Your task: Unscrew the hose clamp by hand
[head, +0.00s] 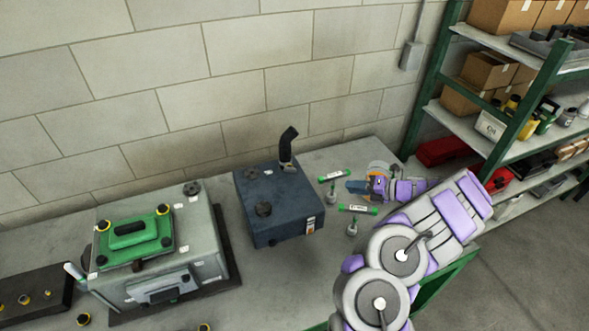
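A black bent hose (289,143) rises from the back right of a dark blue box (262,221) on the workbench. A small light-coloured band at the hose's foot may be the hose clamp (287,165); it is too small to make out. My gripper (354,187) comes in from the right and points left, to the right of the blue box and clear of the hose.
A grey engine block (158,252) with a green cover (134,237) stands at left. A loaded shelf rack (512,140) rises at right. Bare bench (297,279) lies in front of the blue box.

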